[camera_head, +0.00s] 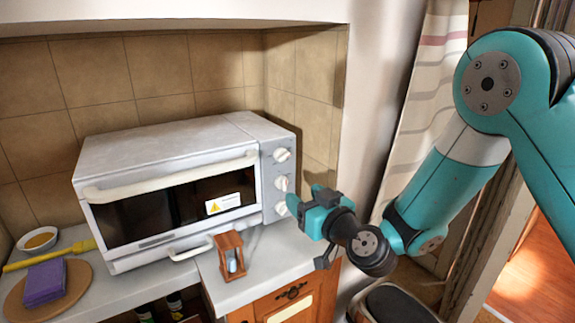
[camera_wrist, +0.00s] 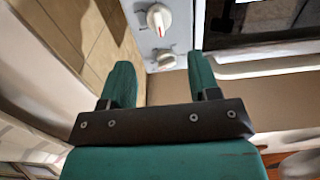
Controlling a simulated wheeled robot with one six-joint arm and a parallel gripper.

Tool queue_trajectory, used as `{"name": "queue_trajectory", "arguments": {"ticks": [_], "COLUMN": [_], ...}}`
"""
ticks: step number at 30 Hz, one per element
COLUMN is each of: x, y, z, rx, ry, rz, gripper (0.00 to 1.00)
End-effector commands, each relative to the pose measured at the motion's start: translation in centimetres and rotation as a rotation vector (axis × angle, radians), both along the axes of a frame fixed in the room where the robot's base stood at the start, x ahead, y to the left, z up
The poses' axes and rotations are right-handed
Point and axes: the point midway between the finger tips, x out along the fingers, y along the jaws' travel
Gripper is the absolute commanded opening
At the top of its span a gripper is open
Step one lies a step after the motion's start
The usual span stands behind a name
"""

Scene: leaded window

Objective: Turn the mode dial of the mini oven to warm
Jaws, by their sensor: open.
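The white mini oven (camera_head: 172,150) stands on the counter with its door closed. Its right-hand panel carries three round white dials in a column: a top dial (camera_head: 282,154), a middle dial (camera_head: 281,183) and a bottom dial (camera_head: 281,208). I cannot read which is the mode dial. My gripper (camera_head: 305,194) is open and empty, just right of the lower dials and apart from them. In the wrist view one dial with a red mark (camera_wrist: 158,17) shows beyond the green fingers, and another dial (camera_wrist: 166,60) appears between their tips.
A wooden hourglass (camera_head: 230,256) stands on the counter before the oven. A purple block (camera_head: 44,282) on a round board (camera_head: 72,296), a yellow utensil (camera_head: 50,256) and a bowl (camera_head: 40,240) are at left. A tiled wall (camera_head: 312,75) flanks the oven's right side.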

Motion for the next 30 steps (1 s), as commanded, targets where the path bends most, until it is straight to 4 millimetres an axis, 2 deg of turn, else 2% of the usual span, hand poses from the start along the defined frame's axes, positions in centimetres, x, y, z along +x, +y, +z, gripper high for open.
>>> {"name": "queue_trajectory", "arguments": {"ticks": [1, 17, 30], "x": [0.5, 5.5, 6.3], "y": [0.4, 3.9, 4.3], "z": [0.8, 0.4, -0.1], "rx": [-0.001, -0.001, 0.001], "ry": [0.002, -0.001, 0.001], "rz": [0.001, 0.003, 0.001], "gripper": [0.56, 0.56, 0.56]}}
